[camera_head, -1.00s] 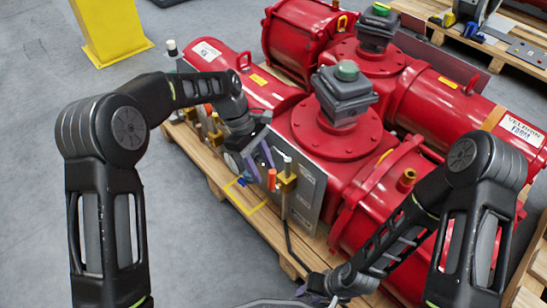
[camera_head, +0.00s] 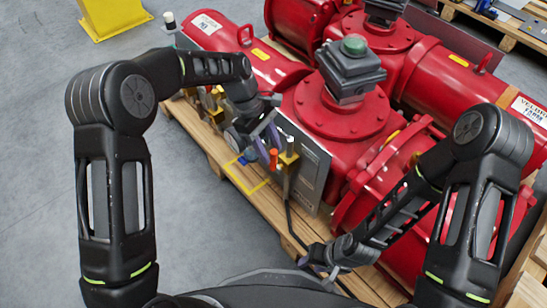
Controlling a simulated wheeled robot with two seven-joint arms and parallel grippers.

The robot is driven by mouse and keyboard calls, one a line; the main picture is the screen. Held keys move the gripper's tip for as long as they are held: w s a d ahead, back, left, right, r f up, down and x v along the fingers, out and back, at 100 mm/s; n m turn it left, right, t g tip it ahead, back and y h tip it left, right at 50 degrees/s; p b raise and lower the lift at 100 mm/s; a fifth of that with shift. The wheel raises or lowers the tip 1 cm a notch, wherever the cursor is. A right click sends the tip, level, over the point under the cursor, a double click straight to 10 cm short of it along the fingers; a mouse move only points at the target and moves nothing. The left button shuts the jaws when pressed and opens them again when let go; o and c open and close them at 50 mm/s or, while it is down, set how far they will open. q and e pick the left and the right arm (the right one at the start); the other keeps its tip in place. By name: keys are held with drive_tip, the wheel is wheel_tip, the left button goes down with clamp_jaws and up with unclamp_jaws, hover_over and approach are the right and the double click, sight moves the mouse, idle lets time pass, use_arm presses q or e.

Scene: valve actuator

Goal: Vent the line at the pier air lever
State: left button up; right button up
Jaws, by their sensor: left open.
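A grey control panel (camera_head: 313,172) stands upright on the front side of a red valve actuator (camera_head: 342,117). Brass valve fittings (camera_head: 289,160), an orange-red handle (camera_head: 274,158) and a small blue part (camera_head: 250,156) are in front of it. I cannot tell for sure which part is the pier air lever.
The actuator rests on a wooden pallet (camera_head: 236,190) with a yellow outlined frame (camera_head: 245,187) near its front edge. A dark hose (camera_head: 291,227) runs down from the panel near my right gripper. A yellow stand (camera_head: 113,17) is at the back left. The grey floor at left is clear.

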sight(273, 157)
use_arm(q)
drive_tip(key=x, duration=0.3)
drive_tip(key=shift+d+f+b, duration=0.1)
drive_tip(key=shift+f+b, duration=0.05)
drive_tip(key=shift+b, duration=0.2)
drive_tip(key=shift+c, duration=0.2)
clamp_jaws()
idle(0.9)
